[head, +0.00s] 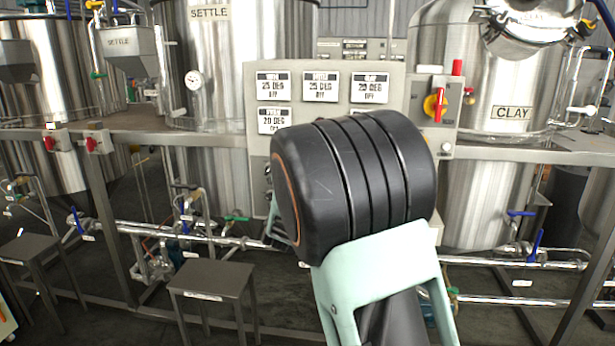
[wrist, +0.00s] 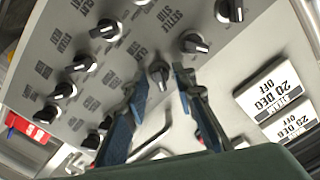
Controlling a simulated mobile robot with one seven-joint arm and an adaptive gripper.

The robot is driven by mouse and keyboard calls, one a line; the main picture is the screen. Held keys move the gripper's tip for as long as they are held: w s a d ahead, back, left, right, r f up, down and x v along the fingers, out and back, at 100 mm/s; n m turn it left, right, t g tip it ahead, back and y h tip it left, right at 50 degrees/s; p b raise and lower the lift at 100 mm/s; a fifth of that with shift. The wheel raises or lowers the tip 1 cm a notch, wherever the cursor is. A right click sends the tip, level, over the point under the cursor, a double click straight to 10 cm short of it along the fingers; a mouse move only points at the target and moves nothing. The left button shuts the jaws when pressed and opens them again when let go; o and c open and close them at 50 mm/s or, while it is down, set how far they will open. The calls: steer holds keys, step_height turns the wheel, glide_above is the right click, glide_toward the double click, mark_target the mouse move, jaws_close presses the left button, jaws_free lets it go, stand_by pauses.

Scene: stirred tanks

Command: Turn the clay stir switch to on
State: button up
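In the wrist view a grey control panel (wrist: 60,22) carries several black knobs with grey pointers. One knob (wrist: 158,74) lies between my fingertips in the picture. My gripper (wrist: 160,82) is open, with one blue-padded finger on each side of that knob. A gap shows on both sides, and I see no contact. In the head view my arm hides the knobs and the gripper's fingertips.
In the head view a tank labelled CLAY (head: 512,113) stands at the right and one labelled SETTLE (head: 209,14) behind. White temperature displays (head: 320,87) sit above my arm. A red-yellow switch (head: 435,105) is right of them. Other knobs (wrist: 194,43) stand close to my fingers.

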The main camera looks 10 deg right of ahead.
steer(key=v, duration=1.2)
steer(key=shift+r, duration=0.1)
